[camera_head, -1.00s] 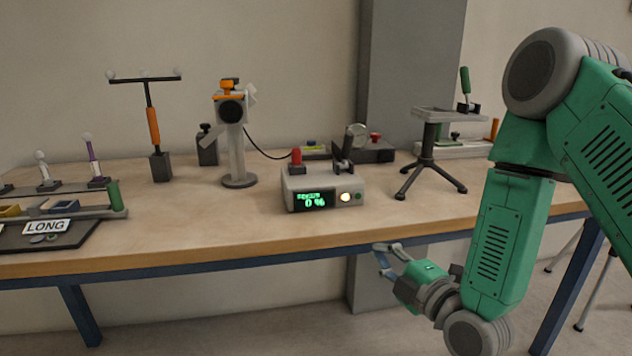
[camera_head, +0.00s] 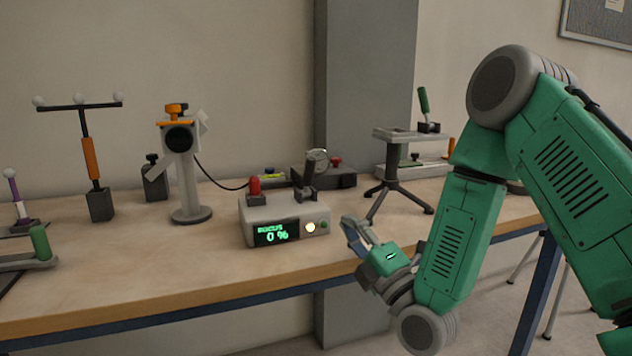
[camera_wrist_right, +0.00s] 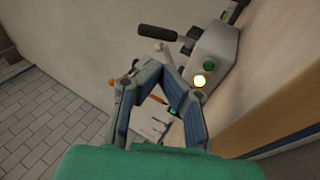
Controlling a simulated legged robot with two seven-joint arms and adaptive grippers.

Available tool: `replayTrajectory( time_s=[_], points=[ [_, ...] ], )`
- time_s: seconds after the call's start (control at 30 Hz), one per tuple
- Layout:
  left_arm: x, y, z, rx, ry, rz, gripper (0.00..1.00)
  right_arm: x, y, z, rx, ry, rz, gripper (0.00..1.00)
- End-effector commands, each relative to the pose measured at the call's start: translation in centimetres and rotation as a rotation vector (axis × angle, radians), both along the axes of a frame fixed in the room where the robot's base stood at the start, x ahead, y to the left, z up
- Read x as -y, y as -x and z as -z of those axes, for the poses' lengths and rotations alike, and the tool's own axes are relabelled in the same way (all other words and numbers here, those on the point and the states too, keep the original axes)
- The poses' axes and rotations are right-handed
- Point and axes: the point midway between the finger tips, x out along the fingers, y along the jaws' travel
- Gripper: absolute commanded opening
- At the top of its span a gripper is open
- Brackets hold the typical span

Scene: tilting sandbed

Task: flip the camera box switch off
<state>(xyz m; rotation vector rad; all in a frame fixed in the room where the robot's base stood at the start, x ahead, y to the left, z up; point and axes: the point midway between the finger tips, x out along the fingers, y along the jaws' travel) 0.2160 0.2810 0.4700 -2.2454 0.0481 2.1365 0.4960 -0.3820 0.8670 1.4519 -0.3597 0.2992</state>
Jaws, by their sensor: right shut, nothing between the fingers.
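The camera box (camera_head: 262,213) is a grey box near the table's front edge, with a green display reading "FOCUS 0 %". On its top stand a red knob (camera_head: 254,187) at the left and a dark upright lever (camera_head: 309,178) at the right. Its front has a lit yellow-white button and a green button. My right gripper (camera_head: 347,221) is shut and empty, just right of the box and apart from it. In the right wrist view the shut fingers (camera_wrist_right: 148,66) point toward the box (camera_wrist_right: 213,52), whose black-handled lever (camera_wrist_right: 143,33) shows. My left gripper is out of view.
A camera on a grey stand (camera_head: 186,170) is behind the box to the left, joined by a black cable. A small tripod stand (camera_head: 400,165) is to the right. A dark block with a red knob (camera_head: 335,175) lies behind. The table front left of the box is clear.

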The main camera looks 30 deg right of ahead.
Motion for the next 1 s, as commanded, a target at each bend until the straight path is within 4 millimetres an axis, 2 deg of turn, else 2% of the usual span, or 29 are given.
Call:
replayTrajectory(
  time_s=[0.03,0.3,0.5,0.7,1.0],
  points=[
    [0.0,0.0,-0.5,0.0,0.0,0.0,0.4,-0.1,-0.8,-0.7,0.004,0.004,-0.002,0.0],
    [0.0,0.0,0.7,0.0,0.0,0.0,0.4,0.1,-6.1,-2.8,0.006,0.0,0.001,0.0],
    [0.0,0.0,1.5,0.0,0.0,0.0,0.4,0.2,-9.3,-4.2,0.004,-0.002,0.001,0.0],
    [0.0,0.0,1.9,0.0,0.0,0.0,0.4,0.2,-10.9,-5.0,0.002,-0.001,0.0,0.0],
    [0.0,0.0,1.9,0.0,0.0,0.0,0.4,0.2,-11.2,-5.2,0.001,-0.001,0.0,0.0]
  ],
)
